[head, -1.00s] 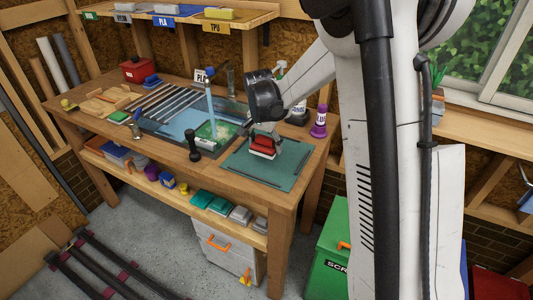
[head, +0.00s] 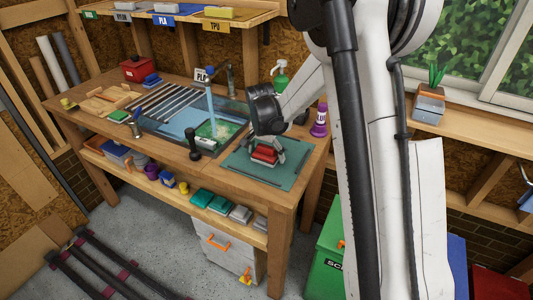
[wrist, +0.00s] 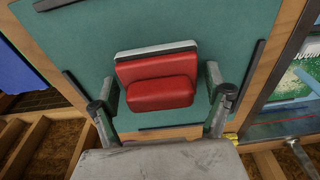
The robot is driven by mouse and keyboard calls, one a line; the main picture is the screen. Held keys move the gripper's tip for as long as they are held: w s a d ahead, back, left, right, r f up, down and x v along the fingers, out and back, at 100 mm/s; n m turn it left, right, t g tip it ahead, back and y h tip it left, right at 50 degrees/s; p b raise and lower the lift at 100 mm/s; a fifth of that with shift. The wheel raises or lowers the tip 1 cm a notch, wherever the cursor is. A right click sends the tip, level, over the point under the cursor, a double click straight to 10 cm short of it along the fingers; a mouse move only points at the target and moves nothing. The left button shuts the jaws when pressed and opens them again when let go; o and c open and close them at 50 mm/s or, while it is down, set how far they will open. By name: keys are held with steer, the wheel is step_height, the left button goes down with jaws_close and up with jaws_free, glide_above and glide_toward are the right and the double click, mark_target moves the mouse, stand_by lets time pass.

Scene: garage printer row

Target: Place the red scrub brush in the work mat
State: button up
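The red scrub brush (head: 265,153), a red block with a pale strip along one edge, rests on the green work mat (head: 240,168) at the right end of the bench. In the wrist view the brush (wrist: 157,82) lies on the mat (wrist: 80,35), well inside the mat's dark edge strips. My gripper (head: 267,151) is low over the mat with its fingers on either side of the brush. In the wrist view my gripper (wrist: 161,82) is open, with a gap showing between the right finger and the brush; the left finger is very near the brush's edge.
The mat's front is clear.

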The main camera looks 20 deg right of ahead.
mark_target(264, 148)
steer(key=shift+r, duration=0.1)
steer(key=r, duration=0.3)
steer(key=a+r, duration=0.1)
steer(key=r, duration=0.3)
steer(key=s+r, duration=0.1)
steer(key=r, duration=0.3)
steer(key=shift+a+r, duration=0.15)
steer(key=s+a+r+n+t, duration=0.1)
steer(key=s+a+r+n, duration=0.1)
steer(key=s+r, duration=0.4)
steer(key=s+a+r+n+t, duration=0.1)
steer(key=s+r+n+t, duration=0.2)
steer(key=s, duration=0.6)
steer(key=s+a+n+t+y, duration=0.1)
steer(key=s+n, duration=0.3)
steer(key=s, duration=1.1)
steer(key=shift+s+a+f+n+t, duration=0.2)
steer(key=shift+s+a+n+t, duration=0.1)
steer(key=shift+a+t, duration=0.3)
steer(key=shift+a+f, duration=0.1)
steer(key=shift+f, duration=0.05)
